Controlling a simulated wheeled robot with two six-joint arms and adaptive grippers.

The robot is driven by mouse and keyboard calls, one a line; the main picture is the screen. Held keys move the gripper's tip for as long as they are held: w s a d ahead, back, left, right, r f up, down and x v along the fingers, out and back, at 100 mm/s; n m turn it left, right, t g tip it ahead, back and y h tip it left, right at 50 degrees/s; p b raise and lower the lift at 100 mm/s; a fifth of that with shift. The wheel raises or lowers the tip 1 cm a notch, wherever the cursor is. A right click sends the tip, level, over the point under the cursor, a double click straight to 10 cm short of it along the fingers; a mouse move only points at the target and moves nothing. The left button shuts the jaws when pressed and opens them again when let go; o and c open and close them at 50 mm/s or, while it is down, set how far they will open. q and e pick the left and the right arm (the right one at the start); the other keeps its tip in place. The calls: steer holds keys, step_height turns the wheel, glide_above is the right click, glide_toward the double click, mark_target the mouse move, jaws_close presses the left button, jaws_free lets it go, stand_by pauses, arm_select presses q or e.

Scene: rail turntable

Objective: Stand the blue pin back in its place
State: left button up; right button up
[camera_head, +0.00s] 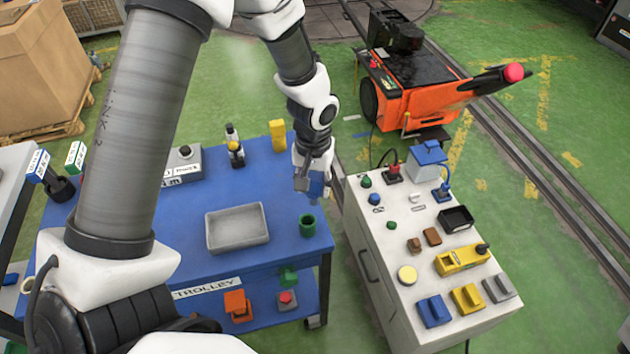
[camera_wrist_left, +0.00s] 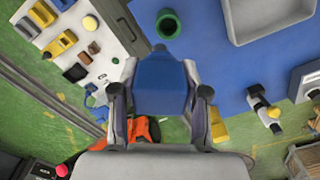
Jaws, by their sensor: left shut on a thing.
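My left gripper (camera_head: 312,184) reaches down over the right edge of the blue trolley top (camera_head: 282,190). It is shut on a blue piece (camera_head: 317,188), which I take to be the blue pin. In the left wrist view the blue pin (camera_wrist_left: 161,84) sits between the two fingers of the left gripper (camera_wrist_left: 160,92). Its lower end is hard to make out against the blue top. A green hollow cup (camera_head: 307,225) stands upright on the trolley just below the gripper in the picture. It also shows in the left wrist view (camera_wrist_left: 168,23), apart from the pin.
A grey tray (camera_head: 237,247) lies left of the cup. A yellow block (camera_head: 277,134) stands behind. A white cabinet (camera_head: 375,240) with knobs and small blocks stands to the right, across a narrow gap. An orange cart (camera_head: 425,105) stands beyond.

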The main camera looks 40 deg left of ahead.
mark_target(307, 214)
arm_select(q)
steer(key=shift+s+a+f+b, duration=0.75)
steer(key=shift+s+f, duration=0.1)
steer(key=shift+s, duration=0.1)
steer(key=f+b, duration=0.2)
steer(key=f, duration=0.1)
steer(key=shift+w+d, duration=0.15)
steer(key=shift+w, duration=0.15)
arm_select(e)
steer(key=f, duration=0.2)
steer(key=s+a+f, duration=0.1)
steer(key=shift+f, duration=0.1)
arm_select(q)
steer(key=shift+s, duration=0.1)
arm_select(e)
steer(key=shift+s, duration=0.15)
steer(key=shift+r, duration=0.2)
arm_select(q)
steer(key=shift+f+b, duration=1.95)
steer(key=shift+f, duration=0.95)
arm_select(e)
steer(key=shift+f, duration=2.2)
arm_select(q)
steer(key=o, duration=1.4)
steer(key=shift+c, duration=0.2)
